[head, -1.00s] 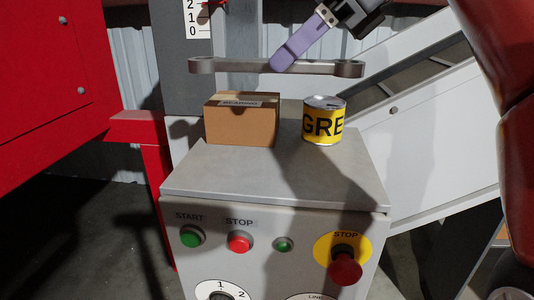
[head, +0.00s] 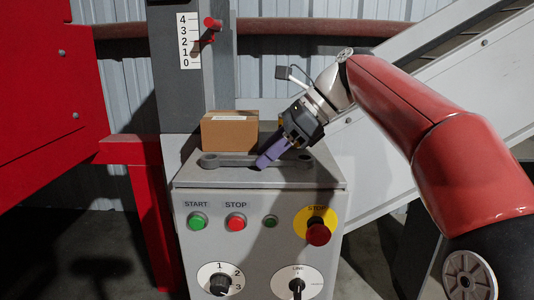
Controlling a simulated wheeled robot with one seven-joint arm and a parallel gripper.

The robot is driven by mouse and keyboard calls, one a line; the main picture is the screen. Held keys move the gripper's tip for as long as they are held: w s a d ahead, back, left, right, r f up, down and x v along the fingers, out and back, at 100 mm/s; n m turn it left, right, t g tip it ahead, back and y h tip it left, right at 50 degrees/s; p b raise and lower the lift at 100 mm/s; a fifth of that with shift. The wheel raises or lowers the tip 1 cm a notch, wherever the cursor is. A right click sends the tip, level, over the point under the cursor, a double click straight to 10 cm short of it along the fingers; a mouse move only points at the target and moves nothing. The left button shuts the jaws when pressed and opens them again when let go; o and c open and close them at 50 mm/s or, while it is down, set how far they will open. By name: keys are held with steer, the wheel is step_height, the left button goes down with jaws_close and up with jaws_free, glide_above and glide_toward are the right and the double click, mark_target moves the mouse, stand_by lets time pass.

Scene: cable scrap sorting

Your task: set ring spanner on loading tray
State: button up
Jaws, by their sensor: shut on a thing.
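The ring spanner (head: 235,159) is a long grey bar with a ring at each end, lying level across the top of the grey control cabinet (head: 325,178). My gripper (head: 264,162), with purple fingers, comes down from the upper right and is shut on the middle of the spanner. The spanner is at or just above the cabinet top; I cannot tell whether it touches. The fingers hide part of its middle. I cannot make out a separate loading tray in view.
A cardboard box (head: 229,131) stands on the cabinet close behind the spanner. The cabinet front carries a start button (head: 197,220), stop buttons and dials. A red machine (head: 50,90) is at left, a pale sloping chute (head: 400,130) at right.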

steer(key=shift+f, duration=0.2)
steer(key=o, duration=1.2)
steer(key=shift+w+d+r, duration=0.1)
steer(key=shift+d+r, duration=0.05)
steer(key=shift+r, duration=0.25)
steer(key=v, duration=1)
steer(key=shift+v, duration=0.75)
